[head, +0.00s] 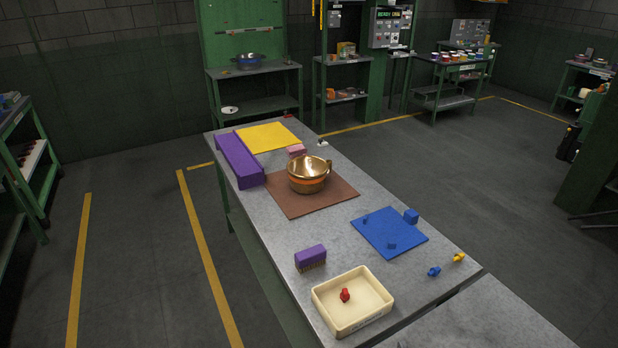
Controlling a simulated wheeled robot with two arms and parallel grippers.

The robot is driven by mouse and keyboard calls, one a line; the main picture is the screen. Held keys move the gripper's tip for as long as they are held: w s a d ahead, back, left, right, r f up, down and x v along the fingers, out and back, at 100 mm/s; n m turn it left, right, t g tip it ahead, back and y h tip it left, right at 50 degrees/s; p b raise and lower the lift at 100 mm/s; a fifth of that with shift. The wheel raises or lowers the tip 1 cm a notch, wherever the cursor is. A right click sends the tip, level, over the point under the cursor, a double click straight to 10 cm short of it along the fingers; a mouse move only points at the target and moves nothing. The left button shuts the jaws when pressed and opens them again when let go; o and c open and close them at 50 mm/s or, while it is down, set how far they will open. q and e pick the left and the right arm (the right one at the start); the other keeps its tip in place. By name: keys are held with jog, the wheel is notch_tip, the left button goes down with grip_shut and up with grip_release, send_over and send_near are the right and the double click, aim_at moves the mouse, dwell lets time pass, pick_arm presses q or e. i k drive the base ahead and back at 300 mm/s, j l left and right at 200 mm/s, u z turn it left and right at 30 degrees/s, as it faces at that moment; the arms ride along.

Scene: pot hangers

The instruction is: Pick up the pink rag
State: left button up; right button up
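A small pink folded item that looks like the pink rag (296,151) lies on the long grey table, just behind the copper-gold pot (307,172). The pot hides part of its near side. The pot has an orange band and stands on a brown mat (310,205). Neither of my grippers shows in the head view.
On the grey table (350,260) are a long purple block (240,160), a yellow mat (266,137), a blue mat (392,236) with small blue pieces, a purple brush (310,257) and a cream tray (335,310) holding a red piece. Floor is clear left and right.

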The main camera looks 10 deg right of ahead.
aim_at(297, 149)
jog(key=u, duration=0.7)
jog(key=i+u, duration=0.15)
jog(key=i, duration=4.25)
jog(key=i+z, duration=0.2)
jog(key=z, duration=0.25)
jog(key=i+z, duration=0.2)
jog(key=z, duration=0.25)
jog(key=i+j+z, duration=0.15)
jog(key=z, duration=0.25)
jog(key=i+j+z, duration=0.15)
jog(key=z, duration=0.3)
jog(key=j, duration=0.1)
